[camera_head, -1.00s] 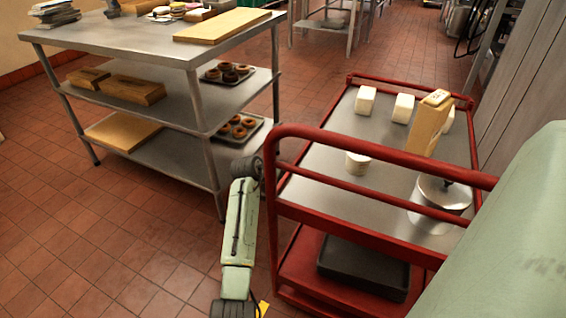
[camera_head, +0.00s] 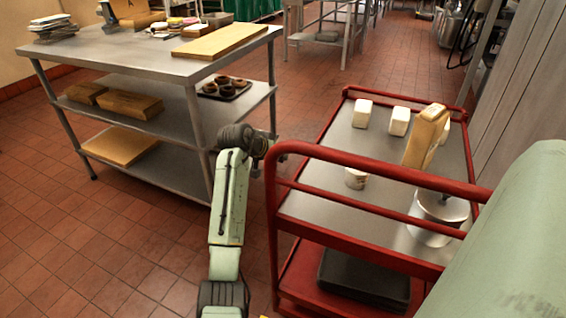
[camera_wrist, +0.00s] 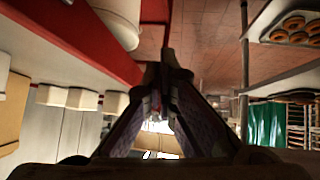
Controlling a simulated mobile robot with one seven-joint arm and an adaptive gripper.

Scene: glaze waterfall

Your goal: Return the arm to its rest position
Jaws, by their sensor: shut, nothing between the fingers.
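My arm (camera_head: 229,205) rises from the bottom of the head view, between the steel table and the red cart. Its far end bends over near the cart's left corner, and the fingers are not clear there. In the wrist view my gripper (camera_wrist: 162,88) shows with its fingertips together and nothing between them. The red cart's edge (camera_wrist: 75,40) lies to the upper left of the fingers in that view.
Open tiled floor (camera_head: 90,250) lies at lower left.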

